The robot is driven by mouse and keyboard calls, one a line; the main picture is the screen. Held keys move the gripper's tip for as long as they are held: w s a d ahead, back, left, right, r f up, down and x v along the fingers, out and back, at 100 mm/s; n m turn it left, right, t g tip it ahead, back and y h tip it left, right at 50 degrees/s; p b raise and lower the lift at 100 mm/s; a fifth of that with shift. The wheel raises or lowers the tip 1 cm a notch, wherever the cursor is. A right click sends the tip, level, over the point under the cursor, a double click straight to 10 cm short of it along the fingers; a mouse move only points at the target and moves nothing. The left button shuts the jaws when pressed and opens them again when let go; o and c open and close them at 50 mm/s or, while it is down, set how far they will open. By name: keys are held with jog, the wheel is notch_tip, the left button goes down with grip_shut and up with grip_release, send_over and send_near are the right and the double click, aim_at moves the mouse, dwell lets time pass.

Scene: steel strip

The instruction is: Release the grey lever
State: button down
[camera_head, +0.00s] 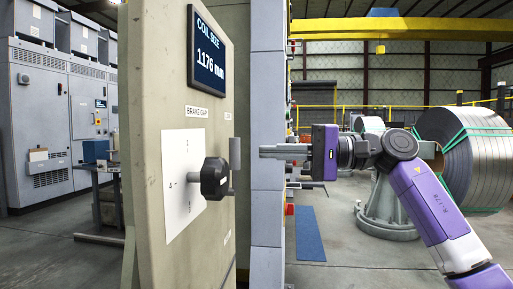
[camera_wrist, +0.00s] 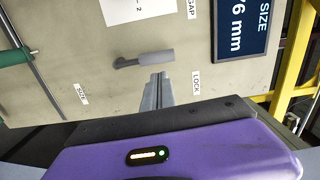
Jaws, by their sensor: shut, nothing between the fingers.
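The grey lever (camera_wrist: 150,58) is on the beige panel (camera_wrist: 80,40). In the wrist view its thin end is at the left and its thick handle points right, towards the side with the LOCK label (camera_wrist: 196,82). In the head view the lever (camera_head: 235,155) stands out at the panel's right edge, seen edge-on. My gripper (camera_wrist: 160,78) is shut and empty. Its fingertips are just below the handle in the wrist view; whether they touch it I cannot tell. In the head view my gripper (camera_head: 263,151) points left at the lever, with a small gap.
A black knob (camera_head: 214,178) sticks out from the panel's white dial plate (camera_head: 178,215), left of the lever. A second label (camera_wrist: 81,94) is too small to read. A display (camera_head: 207,52) reads 1176 mm. A grey column (camera_head: 268,100) stands behind the fingers. A steel coil (camera_head: 465,155) is farther back.

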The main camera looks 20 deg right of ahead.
jog(key=shift+v, duration=1.7)
jog(key=shift+w, duration=0.1)
